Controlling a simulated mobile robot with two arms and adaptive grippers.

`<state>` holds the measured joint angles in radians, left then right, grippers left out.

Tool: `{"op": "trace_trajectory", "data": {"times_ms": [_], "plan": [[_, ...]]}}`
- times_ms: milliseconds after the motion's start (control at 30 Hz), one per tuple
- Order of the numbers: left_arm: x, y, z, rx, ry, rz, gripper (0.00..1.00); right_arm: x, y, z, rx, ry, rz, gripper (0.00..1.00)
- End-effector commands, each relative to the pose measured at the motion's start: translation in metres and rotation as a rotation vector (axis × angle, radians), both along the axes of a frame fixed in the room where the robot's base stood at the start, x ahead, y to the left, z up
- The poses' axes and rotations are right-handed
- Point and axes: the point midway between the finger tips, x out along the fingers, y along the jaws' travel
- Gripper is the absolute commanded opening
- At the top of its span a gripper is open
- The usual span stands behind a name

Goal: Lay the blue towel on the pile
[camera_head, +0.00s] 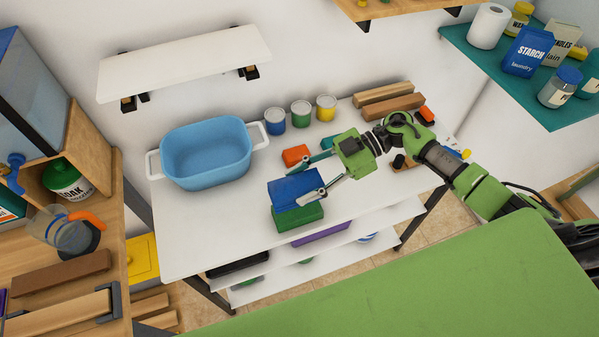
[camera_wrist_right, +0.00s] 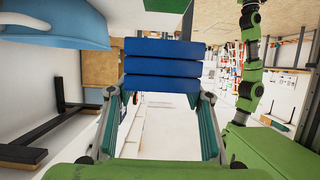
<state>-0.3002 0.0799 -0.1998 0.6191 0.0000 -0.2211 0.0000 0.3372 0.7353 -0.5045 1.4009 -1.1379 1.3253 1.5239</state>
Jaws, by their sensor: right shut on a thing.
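The blue towel (camera_head: 296,188) is a folded block in the head view. It also shows across the fingertips in the right wrist view (camera_wrist_right: 162,66), with its fold lines visible. My right gripper (camera_head: 297,184) is shut on it, one finger on either side. A green folded towel (camera_head: 299,219) lies on the white table near its front edge, just below the blue towel in the picture. The blue towel hides part of its top, and I cannot tell whether the two touch. My left gripper is not in view.
A light blue tub (camera_head: 205,155) stands on the table (camera_head: 215,225) at the left. Several cans (camera_head: 301,113), an orange-red block (camera_head: 296,154) and wooden bars (camera_head: 388,106) stand behind the gripper.

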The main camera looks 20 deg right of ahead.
Motion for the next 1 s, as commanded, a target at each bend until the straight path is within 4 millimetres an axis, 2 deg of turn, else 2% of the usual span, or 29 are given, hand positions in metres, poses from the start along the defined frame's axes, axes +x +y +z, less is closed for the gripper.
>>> {"op": "trace_trajectory", "data": {"times_ms": [533, 733, 1000], "plan": [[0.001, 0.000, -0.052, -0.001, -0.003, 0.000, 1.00, 0.000, 0.000, -0.052, 0.001, -0.001, -0.002, 0.24], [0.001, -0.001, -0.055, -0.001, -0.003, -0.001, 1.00, 0.000, 0.000, -0.062, 0.000, 0.001, -0.002, 0.24], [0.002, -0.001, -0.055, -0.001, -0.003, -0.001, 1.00, 0.000, 0.000, -0.063, 0.000, 0.000, -0.001, 0.24]]}}
